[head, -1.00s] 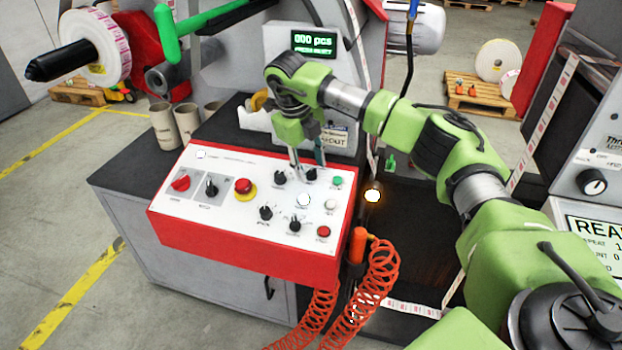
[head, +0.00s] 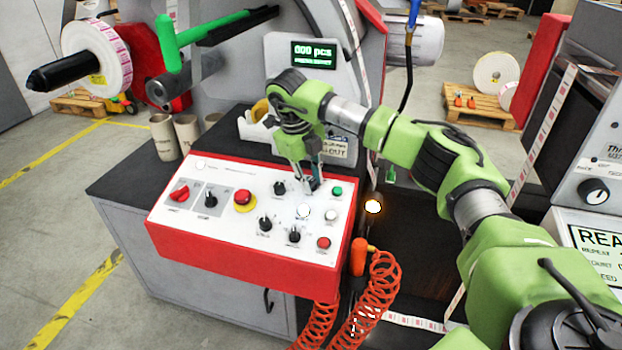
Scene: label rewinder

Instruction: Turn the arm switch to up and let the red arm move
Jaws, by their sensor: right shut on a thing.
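My right gripper (head: 309,187) reaches down from the right onto the white, red-edged control panel (head: 175,232). It is shut on a small black knob in the panel's upper right group; its fingers mostly hide the knob and its pointer. The small labels are unreadable, so I cannot read the switch's name or position. A red arm-like part (head: 145,50) stands at the upper left, behind the label roll (head: 82,52) and next to a grey roller (head: 168,86). My left gripper is not in view.
Other black knobs (head: 264,224), a red stop button (head: 243,197) and a green button (head: 337,191) sit close around the gripper. A display (head: 313,54) stands behind. An orange coiled hose (head: 375,300) hangs at the panel's right.

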